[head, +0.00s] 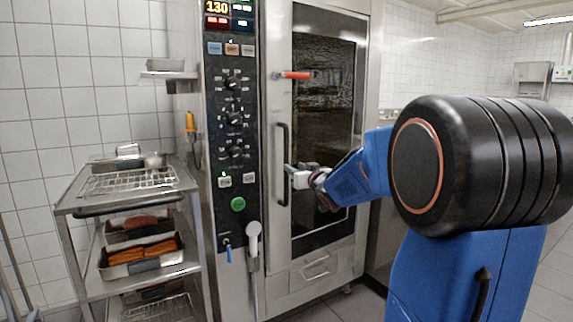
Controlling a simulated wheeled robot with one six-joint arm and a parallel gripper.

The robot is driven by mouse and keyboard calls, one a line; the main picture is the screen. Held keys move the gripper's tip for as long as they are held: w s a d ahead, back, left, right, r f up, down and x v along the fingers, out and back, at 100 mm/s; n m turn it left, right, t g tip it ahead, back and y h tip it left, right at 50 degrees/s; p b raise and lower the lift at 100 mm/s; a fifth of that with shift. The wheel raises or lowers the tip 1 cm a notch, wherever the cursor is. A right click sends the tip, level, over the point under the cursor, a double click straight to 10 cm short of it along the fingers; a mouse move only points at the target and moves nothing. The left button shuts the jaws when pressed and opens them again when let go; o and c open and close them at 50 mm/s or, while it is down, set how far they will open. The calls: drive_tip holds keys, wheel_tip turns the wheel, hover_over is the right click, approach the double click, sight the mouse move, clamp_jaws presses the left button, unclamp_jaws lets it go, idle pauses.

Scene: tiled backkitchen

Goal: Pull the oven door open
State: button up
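The oven (280,250) is a tall steel unit with a dark glass door (325,90) and a black control panel on its left. The door looks shut against the frame. A vertical black handle (282,140) runs along the door's left edge. A red-orange lever (293,75) sticks out above it. My gripper (291,177) is at the lower half of the handle, reaching in from the right. Its fingertips are beside or around the handle; I cannot tell which, nor whether they are closed on it.
A steel trolley (75,205) with racks and trays stands left of the oven. A white hand shower (253,240) hangs below the control panel. A small wall shelf (168,74) is at upper left. My blue arm covers much of the right side. Some tiled floor shows at lower right.

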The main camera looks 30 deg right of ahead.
sight(288, 163)
drive_tip(key=w, duration=0.8)
drive_tip(key=shift+w+d, duration=0.15)
drive_tip(key=shift+d, duration=0.2)
clamp_jaws()
